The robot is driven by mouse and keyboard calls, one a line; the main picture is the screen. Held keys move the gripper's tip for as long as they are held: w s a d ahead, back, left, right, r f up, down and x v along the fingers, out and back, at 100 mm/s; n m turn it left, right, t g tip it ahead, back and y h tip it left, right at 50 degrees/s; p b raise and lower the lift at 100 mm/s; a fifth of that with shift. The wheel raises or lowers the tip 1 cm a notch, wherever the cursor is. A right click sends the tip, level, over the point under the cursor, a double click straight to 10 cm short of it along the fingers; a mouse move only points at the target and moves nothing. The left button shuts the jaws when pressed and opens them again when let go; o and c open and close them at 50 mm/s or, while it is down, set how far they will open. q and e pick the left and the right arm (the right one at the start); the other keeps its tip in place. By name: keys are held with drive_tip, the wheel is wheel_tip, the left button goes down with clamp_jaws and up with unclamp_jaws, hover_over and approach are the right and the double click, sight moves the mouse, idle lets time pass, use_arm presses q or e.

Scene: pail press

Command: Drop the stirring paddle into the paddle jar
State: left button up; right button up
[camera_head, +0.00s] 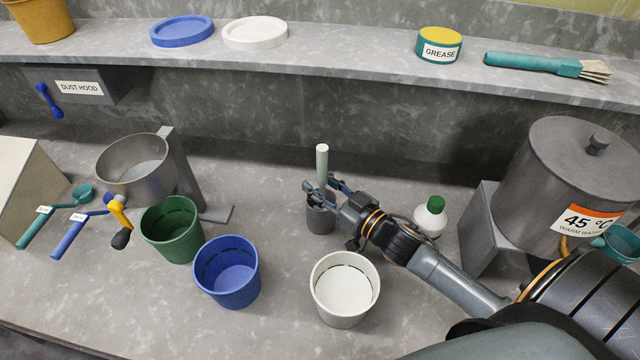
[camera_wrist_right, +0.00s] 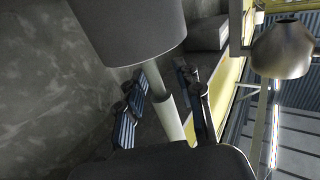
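The stirring paddle (camera_head: 322,160) is a pale rod standing about upright at the mouth of the dark grey paddle jar (camera_head: 320,219). Its lower end is hidden by the jar wall and my fingers. My right gripper (camera_head: 326,191) is just above the jar rim, with its fingers on either side of the rod. In the right wrist view, the rod (camera_wrist_right: 169,114) passes between my spread fingers (camera_wrist_right: 163,98), with gaps visible beside it. The jar (camera_wrist_right: 135,32) fills the top of that view, and the rod comes from its rim. My left gripper is out of view.
A white pail (camera_head: 345,312), a blue pail (camera_head: 227,290) and a green pail (camera_head: 170,248) stand in front and left. A green-capped bottle (camera_head: 430,217) is close behind my right arm. A warm-water tank (camera_head: 570,190) stands right.

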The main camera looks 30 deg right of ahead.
drive_tip(key=shift+r, duration=0.2)
drive_tip(key=shift+r+p, duration=0.35)
drive_tip(key=shift+r, duration=0.1)
drive_tip(key=b+v, duration=0.2)
drive_tip(key=v, duration=1)
drive_tip(key=shift+b, duration=0.35)
